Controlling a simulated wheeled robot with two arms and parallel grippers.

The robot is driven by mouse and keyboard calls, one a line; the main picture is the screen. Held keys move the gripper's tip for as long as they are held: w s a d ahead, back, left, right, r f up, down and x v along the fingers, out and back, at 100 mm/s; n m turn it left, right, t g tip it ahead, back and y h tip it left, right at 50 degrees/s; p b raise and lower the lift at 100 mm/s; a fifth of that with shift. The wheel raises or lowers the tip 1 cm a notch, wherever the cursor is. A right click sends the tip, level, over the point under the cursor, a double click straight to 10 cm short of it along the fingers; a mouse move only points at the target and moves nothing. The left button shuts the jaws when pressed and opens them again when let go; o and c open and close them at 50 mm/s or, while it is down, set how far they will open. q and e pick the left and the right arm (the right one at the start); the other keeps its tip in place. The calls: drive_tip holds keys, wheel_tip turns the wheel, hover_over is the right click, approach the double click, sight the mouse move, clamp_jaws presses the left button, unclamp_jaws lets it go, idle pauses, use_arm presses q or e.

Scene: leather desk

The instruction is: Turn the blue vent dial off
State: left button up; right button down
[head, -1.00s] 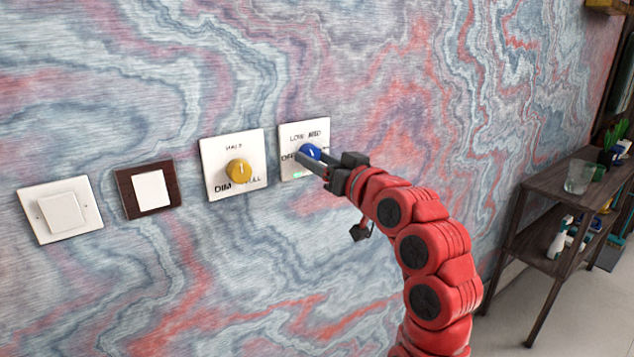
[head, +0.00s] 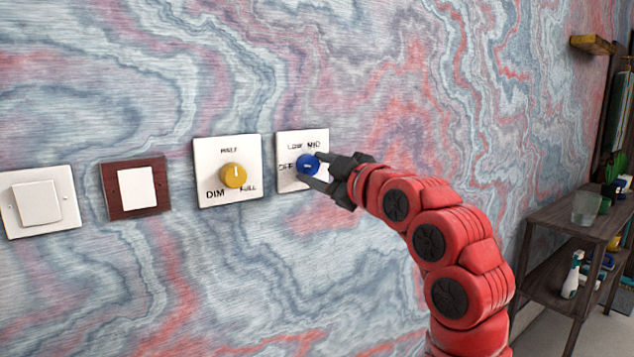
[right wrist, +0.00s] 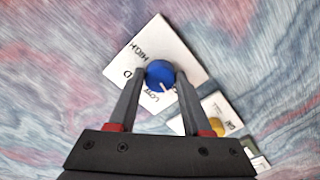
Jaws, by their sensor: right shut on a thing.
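The blue vent dial (head: 308,163) sits on a white plate (head: 287,184) marked OFF, LOW and MID; HIGH also reads in the right wrist view. My right gripper (head: 310,168) reaches it from the right, shut on the dial. In the right wrist view one finger lies on each side of the dial (right wrist: 160,74). The dial's white mark points down and right there, on the side of LOW away from HIGH; a finger covers the plate beyond it. The left gripper is not in view.
Left of the vent plate are a yellow dial (head: 233,176) on a white plate, a dark-framed white switch (head: 136,188) and a white switch (head: 40,202). A wooden shelf (head: 568,216) with a glass (head: 586,208) stands at the right. The wall below the plates is clear.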

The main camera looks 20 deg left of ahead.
drive_tip(key=shift+n+b, duration=0.6)
drive_tip(key=shift+n, duration=0.6)
drive_tip(key=shift+c, duration=1.7)
unclamp_jaws()
drive_tip(key=p+v, duration=0.2)
drive_tip(key=v, duration=1.5)
drive_tip(key=shift+d, duration=0.2)
